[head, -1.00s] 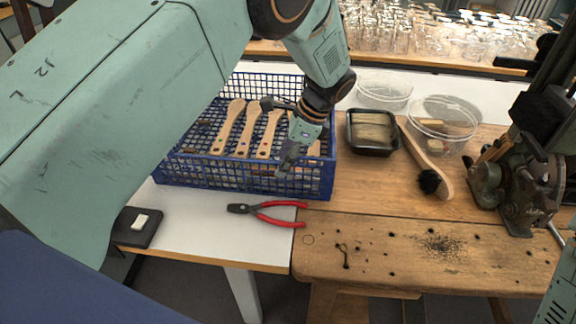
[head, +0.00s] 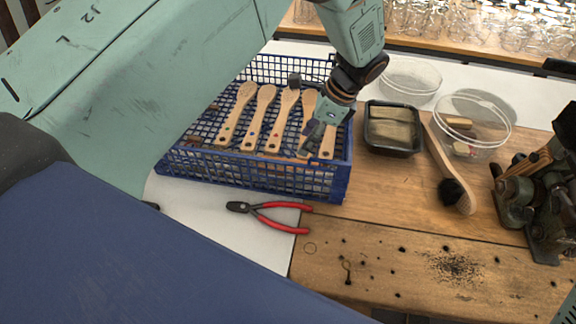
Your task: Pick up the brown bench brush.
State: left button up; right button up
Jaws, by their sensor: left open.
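A wooden brush (head: 439,157) with a long pale-brown handle and a black bristle tuft lies on the wooden bench, right of the black tray. It is the one bench brush I can make out lying on the bench. My left gripper (head: 309,147) is open, pointing down over the right part of the blue crate. It is well to the left of the brush, with the black tray between them. It partly hides wooden handles in the crate. My right gripper is not in view.
The blue crate (head: 250,180) holds several wooden brush handles (head: 262,112). The black tray (head: 392,151) holds bristle bundles. Clear round tubs (head: 474,146) stand behind the brush. Red-handled pliers (head: 275,207) lie in front. A metal machine (head: 540,190) stands at right.

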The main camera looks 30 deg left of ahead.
pick_arm(q)
jog(key=f, duration=0.1)
jog(key=s+a+f, duration=0.1)
jog(key=s+f, duration=0.1)
jog(key=f, duration=0.1)
jog(key=shift+a+f, duration=0.1)
jog(key=shift+a, duration=0.1)
jog(key=shift+a+x, duration=0.15)
jog(key=shift+x, duration=1.4)
jog(key=shift+a+x, duration=0.15)
jog(key=shift+x, duration=1.4)
jog(key=shift+w, duration=0.2)
jog(key=shift+c, duration=0.2)
jog(key=shift+s+r, duration=0.1)
jog(key=shift+r, duration=0.15)
jog(key=c, duration=0.6)
jog(key=shift+f, duration=0.1)
jog(key=c, duration=0.3)
